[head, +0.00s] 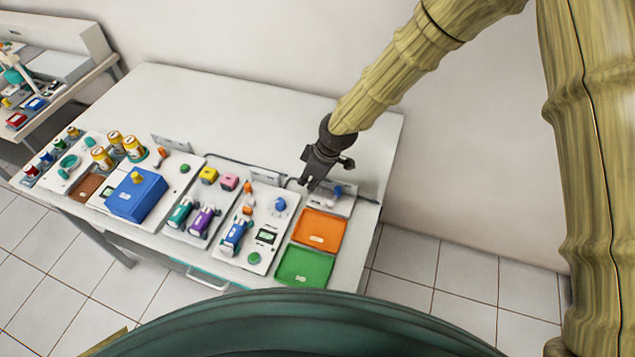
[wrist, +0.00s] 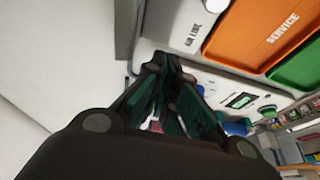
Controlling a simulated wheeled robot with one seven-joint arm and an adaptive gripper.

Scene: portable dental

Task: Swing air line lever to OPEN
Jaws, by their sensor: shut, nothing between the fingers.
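The air line panel is a white plate (head: 345,203) at the back right of the table, with a small blue lever (head: 338,190) on it. I cannot read which way the lever points. My gripper (head: 308,184) is shut and empty, pointing down at the left side of the panel, left of the lever. In the wrist view the dark fingers (wrist: 165,75) are closed and hide part of the panel's surroundings.
An orange tray (head: 318,229), marked SERVICE in the wrist view, and a green tray (head: 304,266) lie in front of the panel. A white unit with a blue knob (head: 280,204) stands to the left. The wall is close behind; the table's back left is clear.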

